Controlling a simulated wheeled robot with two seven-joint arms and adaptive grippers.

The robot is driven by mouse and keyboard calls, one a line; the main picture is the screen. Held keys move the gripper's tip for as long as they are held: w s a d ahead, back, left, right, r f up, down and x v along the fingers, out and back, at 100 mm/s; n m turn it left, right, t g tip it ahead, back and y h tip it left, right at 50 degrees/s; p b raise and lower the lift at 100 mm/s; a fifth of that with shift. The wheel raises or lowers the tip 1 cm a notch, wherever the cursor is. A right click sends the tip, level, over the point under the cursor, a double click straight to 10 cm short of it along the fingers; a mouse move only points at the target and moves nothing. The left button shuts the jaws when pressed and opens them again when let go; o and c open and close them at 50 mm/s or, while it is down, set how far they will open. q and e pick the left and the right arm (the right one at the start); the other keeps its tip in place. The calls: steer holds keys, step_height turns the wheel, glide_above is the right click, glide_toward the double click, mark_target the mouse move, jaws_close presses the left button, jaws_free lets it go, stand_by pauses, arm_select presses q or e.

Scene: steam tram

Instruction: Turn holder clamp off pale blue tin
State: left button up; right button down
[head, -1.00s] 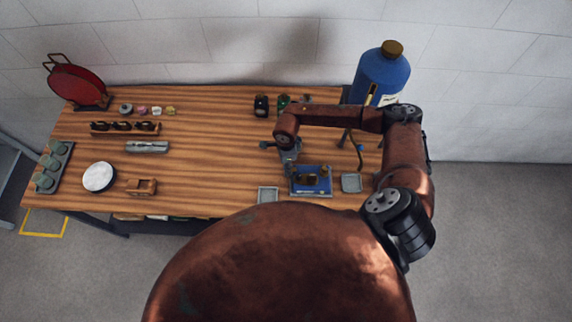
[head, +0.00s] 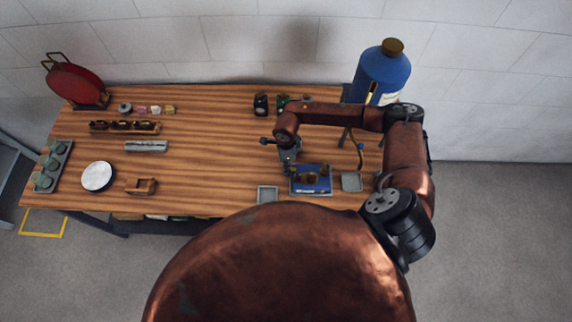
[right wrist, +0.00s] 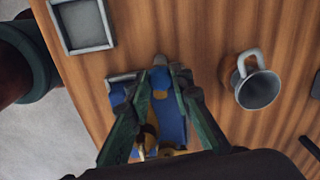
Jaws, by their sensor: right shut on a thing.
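A blue holder with a grey edge and brass parts (head: 324,187) sits on the table at the front right. It also shows in the right wrist view (right wrist: 173,128), partly hidden by my fingers. My right gripper (head: 289,165) is at its left end, pointing down. In the right wrist view my gripper (right wrist: 169,74) is shut on a small part with blue and yellow-brass colour (right wrist: 160,88), which looks like part of the clamp. I cannot make out the pale blue tin clearly. My left gripper is not in view.
Small grey trays (head: 352,183) (head: 267,188) flank the holder. A large blue bottle (head: 382,75) is at the back right. The table's middle is clear.

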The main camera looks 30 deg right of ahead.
steer(key=m+b, duration=0.2)
steer(key=m, duration=0.1)
steer(key=shift+f, duration=0.15)
steer(key=m+b, duration=0.2)
steer(key=m, duration=0.3)
steer(key=m+b, duration=0.1)
steer(key=m, duration=0.3)
steer(key=shift+d, duration=0.1)
steer(key=shift+w+m+b, duration=0.1)
steer(key=shift+m+b, duration=0.5)
steer(key=shift+m, duration=1.5)
steer(key=c, duration=1.7)
jaws_free()
step_height(320, 180, up, 12)
steer(key=shift+r, duration=0.15)
